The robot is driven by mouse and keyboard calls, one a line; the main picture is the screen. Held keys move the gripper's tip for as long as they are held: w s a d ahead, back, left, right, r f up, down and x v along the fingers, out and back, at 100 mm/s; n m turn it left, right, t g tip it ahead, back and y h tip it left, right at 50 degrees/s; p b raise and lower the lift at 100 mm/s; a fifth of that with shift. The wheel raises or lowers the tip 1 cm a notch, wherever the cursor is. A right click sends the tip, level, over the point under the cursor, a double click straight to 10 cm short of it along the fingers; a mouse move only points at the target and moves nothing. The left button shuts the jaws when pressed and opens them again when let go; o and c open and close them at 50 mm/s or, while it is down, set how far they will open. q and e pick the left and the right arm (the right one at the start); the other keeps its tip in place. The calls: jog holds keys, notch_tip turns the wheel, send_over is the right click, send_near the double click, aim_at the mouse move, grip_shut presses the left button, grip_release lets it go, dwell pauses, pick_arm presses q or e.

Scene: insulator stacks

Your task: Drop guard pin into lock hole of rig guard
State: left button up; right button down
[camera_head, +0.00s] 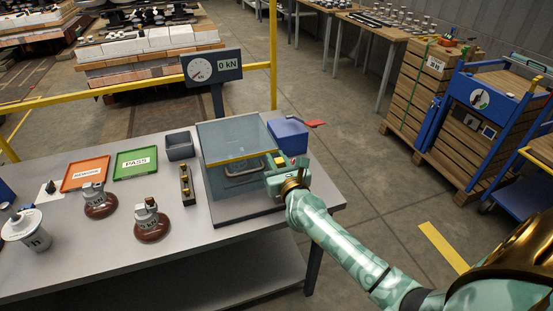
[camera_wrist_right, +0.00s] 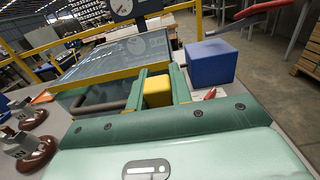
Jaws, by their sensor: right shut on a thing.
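The rig guard (camera_head: 232,137) is a clear box-like cover with a yellow front edge on the bench's right part; it also shows in the wrist view (camera_wrist_right: 115,55). My right gripper (camera_head: 274,168) is at the guard's right front corner. In the wrist view its two green fingers (camera_wrist_right: 160,90) are shut on a yellow block (camera_wrist_right: 158,92), which looks like the head of the guard pin. Any shaft below it is hidden by the gripper. I cannot make out the lock hole. My left gripper is out of view.
A blue box (camera_head: 289,135) with a red lever (camera_head: 315,123) stands close behind my right gripper. A gauge (camera_head: 212,67) stands behind the guard. Brown insulators (camera_head: 151,224), a green PASS tray (camera_head: 135,163) and a grey bin (camera_head: 179,145) sit to the left.

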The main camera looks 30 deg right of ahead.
jog(key=shift+f+b, duration=2.1)
jog(key=shift+f, duration=0.5)
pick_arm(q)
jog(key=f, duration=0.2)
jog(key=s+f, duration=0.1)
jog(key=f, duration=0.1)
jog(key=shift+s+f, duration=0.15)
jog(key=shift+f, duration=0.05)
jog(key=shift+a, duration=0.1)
pick_arm(e)
jog(key=shift+r, duration=0.1)
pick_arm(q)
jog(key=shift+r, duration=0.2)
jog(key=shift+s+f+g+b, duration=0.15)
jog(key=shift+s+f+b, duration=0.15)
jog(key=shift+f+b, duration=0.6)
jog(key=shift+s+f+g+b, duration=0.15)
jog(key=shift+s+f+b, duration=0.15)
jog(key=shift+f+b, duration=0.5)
pick_arm(e)
jog(key=shift+f, duration=2.15)
jog(key=c, duration=1.2)
grip_release()
jog(key=shift+r, duration=0.1)
jog(key=shift+o, duration=0.2)
jog(key=shift+s, duration=0.1)
